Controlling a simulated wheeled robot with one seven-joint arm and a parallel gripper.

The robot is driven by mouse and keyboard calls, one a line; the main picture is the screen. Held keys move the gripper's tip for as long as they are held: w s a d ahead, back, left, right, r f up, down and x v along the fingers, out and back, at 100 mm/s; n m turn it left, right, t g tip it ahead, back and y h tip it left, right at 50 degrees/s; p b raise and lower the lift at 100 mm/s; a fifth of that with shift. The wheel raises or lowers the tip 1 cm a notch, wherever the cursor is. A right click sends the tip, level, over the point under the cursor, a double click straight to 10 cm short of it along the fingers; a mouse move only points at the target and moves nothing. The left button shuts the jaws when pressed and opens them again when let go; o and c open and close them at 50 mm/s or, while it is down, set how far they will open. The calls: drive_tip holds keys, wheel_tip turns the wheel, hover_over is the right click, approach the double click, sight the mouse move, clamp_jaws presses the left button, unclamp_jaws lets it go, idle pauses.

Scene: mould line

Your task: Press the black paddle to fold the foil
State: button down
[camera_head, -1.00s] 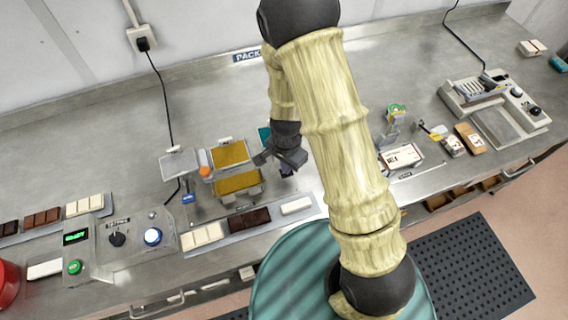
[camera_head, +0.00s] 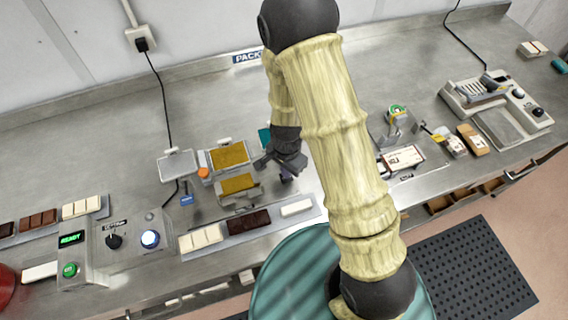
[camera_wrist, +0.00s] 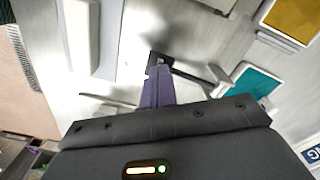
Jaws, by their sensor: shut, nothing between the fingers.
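In the head view a gold foil sheet (camera_head: 237,186) lies on a small grey folding fixture (camera_head: 240,204). More gold foil (camera_head: 229,154) sits in a tray behind it. My gripper (camera_head: 287,178) is just right of the fixture, pointing down. In the wrist view its purple fingers (camera_wrist: 159,85) are shut and empty. A small black piece, apparently the paddle (camera_wrist: 157,59), shows at the fingertips, with a dark rod running right from it. I cannot tell whether the fingers touch it. My wrist partly hides this spot in the head view.
A tray (camera_head: 222,238) with white and dark chocolate bars lies in front of the fixture. A control box (camera_head: 129,238) with a READY display is at left. A scale-like plate (camera_head: 178,163) stands behind left. A teal item (camera_head: 264,136) lies behind my gripper.

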wheel_tip(320, 180, up, 10)
drive_tip(key=p, duration=0.8)
drive_tip(key=shift+f, duration=0.15)
idle(0.7)
idle(0.5)
drive_tip(key=s+d+r+n+t+b, duration=0.2)
drive_tip(key=s+d+r+n+b, duration=0.4)
drive_tip(key=d+r, duration=0.5)
drive_tip(key=n+b, duration=0.1)
drive_tip(key=n, duration=0.1)
drive_tip(key=shift+d+r+n+t, duration=0.3)
drive_tip(key=shift+d+n, duration=0.1)
drive_tip(key=shift+s, duration=0.1)
idle(0.9)
